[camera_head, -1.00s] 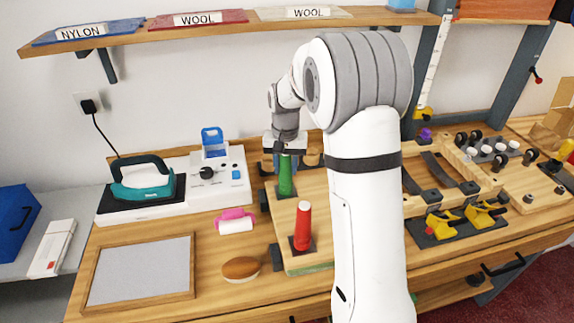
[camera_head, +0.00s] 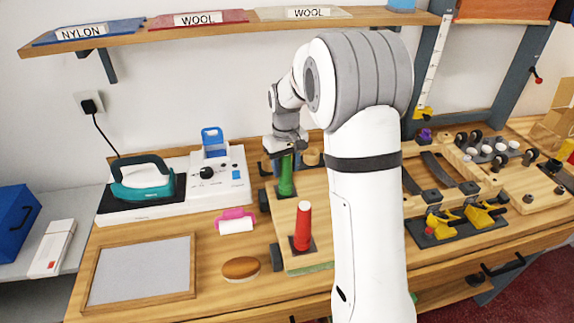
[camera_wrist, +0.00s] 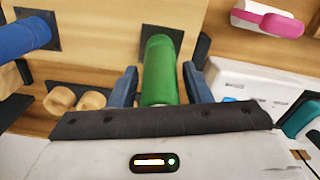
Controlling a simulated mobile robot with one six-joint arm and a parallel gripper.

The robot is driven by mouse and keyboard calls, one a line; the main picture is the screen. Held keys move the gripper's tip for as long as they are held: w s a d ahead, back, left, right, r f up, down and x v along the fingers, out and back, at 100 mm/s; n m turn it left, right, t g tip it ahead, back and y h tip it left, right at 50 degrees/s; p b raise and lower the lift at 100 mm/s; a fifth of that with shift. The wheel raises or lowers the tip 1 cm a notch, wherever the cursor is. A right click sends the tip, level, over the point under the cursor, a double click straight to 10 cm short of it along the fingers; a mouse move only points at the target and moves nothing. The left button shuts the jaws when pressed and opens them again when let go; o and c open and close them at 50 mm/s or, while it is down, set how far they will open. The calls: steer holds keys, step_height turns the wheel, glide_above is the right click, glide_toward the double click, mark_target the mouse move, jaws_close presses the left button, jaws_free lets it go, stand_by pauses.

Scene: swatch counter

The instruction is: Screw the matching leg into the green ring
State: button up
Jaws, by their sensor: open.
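A green leg (camera_head: 286,178) stands upright at the back left of a wooden board (camera_head: 345,262). My gripper (camera_head: 285,150) is over its top. In the wrist view the open fingers (camera_wrist: 160,86) are on either side of the green leg (camera_wrist: 161,65), with narrow gaps. A red tapered leg (camera_head: 303,226) stands upright on a dark square plate nearer the front of the board. A blue leg (camera_wrist: 22,38) stands by another dark plate in the wrist view; my arm hides that area in the head view. I cannot make out a separate green ring.
A teal iron (camera_head: 142,180) and a white control unit (camera_head: 222,175) stand left of the board. A pink roller (camera_head: 236,221), a brown brush (camera_head: 241,268) and a framed grey panel (camera_head: 140,273) lie nearer. Round wooden pieces (camera_wrist: 77,99) are beside my gripper. Clamps (camera_head: 443,225) stand right.

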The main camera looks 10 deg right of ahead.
steer(key=n, duration=0.8)
steer(key=shift+d, duration=0.1)
steer(key=shift+c, duration=0.4)
steer(key=c, duration=0.6)
steer(key=m, duration=0.2)
steer(key=shift+m, duration=0.4)
steer(key=shift+c, duration=0.3)
steer(key=m, duration=0.3)
steer(key=shift+m, duration=0.4)
steer(key=m, duration=0.3)
steer(key=shift+m, duration=0.4)
steer(key=m, duration=0.4)
